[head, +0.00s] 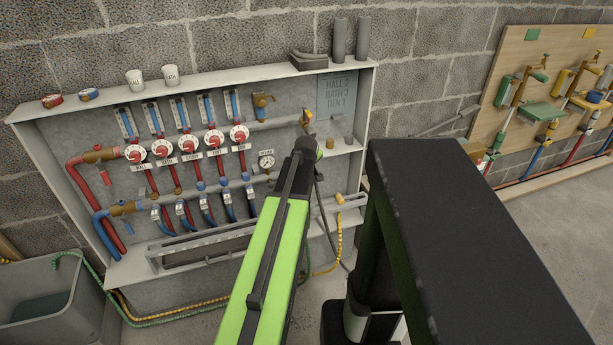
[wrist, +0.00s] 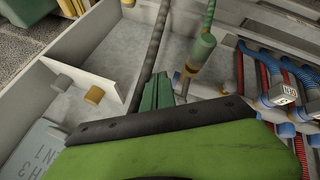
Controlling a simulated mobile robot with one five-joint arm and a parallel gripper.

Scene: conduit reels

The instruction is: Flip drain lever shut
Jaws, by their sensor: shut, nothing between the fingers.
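A small brass lever valve (head: 307,117) sits at the right end of the upper manifold rail in the head view. Another brass fitting (head: 340,199) with a yellow hose sits at the lower right of the cabinet. I cannot tell which one carries the drain lever. My gripper (head: 308,146) is at the cabinet's right part, just below the upper valve, and its tips are mostly hidden by my arm. In the wrist view its dark green fingers (wrist: 157,92) look shut and empty, beside a green fitting (wrist: 202,50) with a brass end. Contact is unclear.
The white cabinet (head: 220,80) holds red-and-white dials, blue hoses and a pressure gauge (head: 266,161). A brown plug (wrist: 94,95) and a grey plug (wrist: 62,82) stand in its side compartment. A grey tub (head: 45,300) stands at left.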

